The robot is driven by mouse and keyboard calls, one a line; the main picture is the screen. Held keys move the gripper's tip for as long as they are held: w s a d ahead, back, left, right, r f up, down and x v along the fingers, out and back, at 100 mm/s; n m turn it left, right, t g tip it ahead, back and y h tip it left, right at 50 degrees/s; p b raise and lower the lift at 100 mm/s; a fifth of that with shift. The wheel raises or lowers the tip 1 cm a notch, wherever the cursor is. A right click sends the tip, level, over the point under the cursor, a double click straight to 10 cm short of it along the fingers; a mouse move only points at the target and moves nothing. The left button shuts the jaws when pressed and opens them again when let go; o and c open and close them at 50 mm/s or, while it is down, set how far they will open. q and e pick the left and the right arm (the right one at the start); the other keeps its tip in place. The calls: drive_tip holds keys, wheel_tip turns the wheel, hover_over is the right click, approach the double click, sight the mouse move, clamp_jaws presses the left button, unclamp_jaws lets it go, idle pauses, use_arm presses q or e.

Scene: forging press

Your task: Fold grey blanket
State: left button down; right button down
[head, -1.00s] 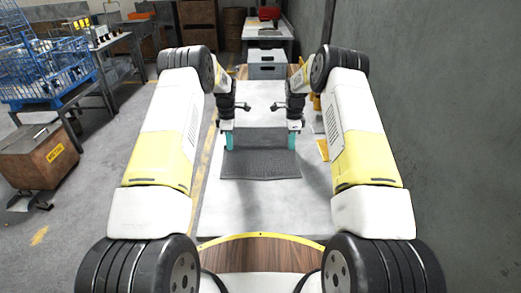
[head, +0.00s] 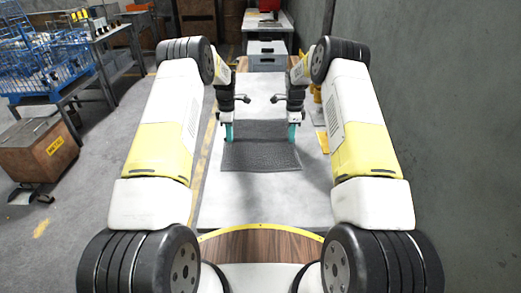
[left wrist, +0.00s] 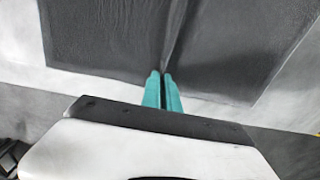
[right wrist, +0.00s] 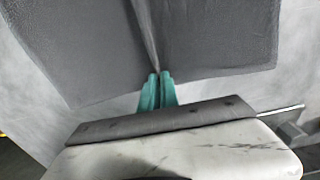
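The grey blanket (head: 260,154) lies on a white surface (head: 265,200) in front of me, dark and roughly rectangular. My left gripper (head: 229,131) is at its left side and my right gripper (head: 292,131) at its right side, both near the far end. In the left wrist view the teal fingers (left wrist: 162,76) are close together, with a raised crease of the blanket (left wrist: 100,40) running to their tips. In the right wrist view the fingers (right wrist: 158,77) are also close together, with a similar crease in the blanket (right wrist: 210,35). The exact grip at the tips is small.
A grey bin (head: 266,56) stands beyond the white surface. A wall (head: 440,140) is close on the right. A blue wire basket (head: 45,65) and a brown box (head: 38,150) stand on the left. The near half of the white surface is clear.

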use_arm(q)
drive_tip(key=shift+r+b, duration=0.1)
drive_tip(key=shift+b, duration=0.4)
